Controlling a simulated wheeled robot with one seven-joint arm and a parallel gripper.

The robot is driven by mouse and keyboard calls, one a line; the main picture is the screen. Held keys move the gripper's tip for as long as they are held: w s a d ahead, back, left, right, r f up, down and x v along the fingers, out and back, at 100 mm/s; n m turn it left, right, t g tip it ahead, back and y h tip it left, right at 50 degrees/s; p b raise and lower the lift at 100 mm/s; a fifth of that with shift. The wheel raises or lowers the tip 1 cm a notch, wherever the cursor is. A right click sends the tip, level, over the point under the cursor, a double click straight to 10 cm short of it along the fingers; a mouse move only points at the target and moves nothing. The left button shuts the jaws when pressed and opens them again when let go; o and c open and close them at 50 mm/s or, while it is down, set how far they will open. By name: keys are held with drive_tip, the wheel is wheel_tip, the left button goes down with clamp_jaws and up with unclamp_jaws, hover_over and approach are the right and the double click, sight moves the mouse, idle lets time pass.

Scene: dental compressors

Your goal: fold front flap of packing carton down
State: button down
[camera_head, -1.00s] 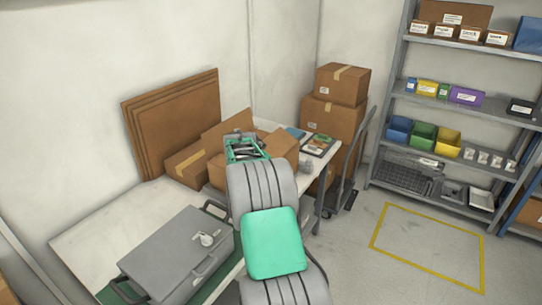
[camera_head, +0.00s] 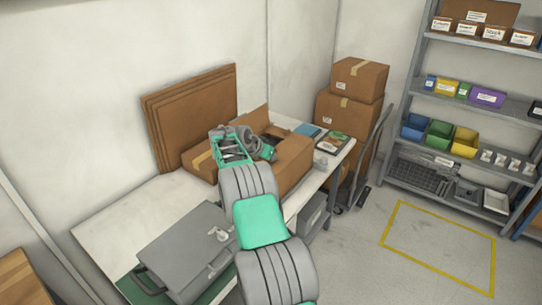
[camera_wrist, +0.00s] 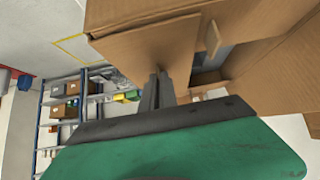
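The packing carton (camera_head: 294,167) stands open on the table, with a dark opening at its top and a flap (camera_head: 253,122) raised at the back. In the wrist view, the carton (camera_wrist: 245,18) fills the upper right, and a brown flap (camera_wrist: 140,50) spreads just beyond my fingers. My gripper (camera_wrist: 161,78) has its two fingers close together, with their tips at or very near this flap. I see no cardboard clearly between them, and contact is hard to tell. In the head view, my wrist covers the carton's left part and the fingertips are hidden.
A grey case (camera_head: 180,250) lies on the table's near end. Stacked boxes (camera_head: 345,118) and a shelf (camera_head: 470,100) stand to the right.

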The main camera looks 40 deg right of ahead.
drive_tip(key=shift+f, duration=0.1)
drive_tip(key=c, duration=1.6)
unclamp_jaws()
drive_tip(key=shift+c, duration=0.2)
drive_tip(key=b+v, duration=0.2)
drive_tip(key=v, duration=0.5)
drive_tip(key=shift+s+a+r, duration=0.1)
drive_tip(key=shift+a+r, duration=0.15)
drive_tip(key=shift+r, duration=0.1)
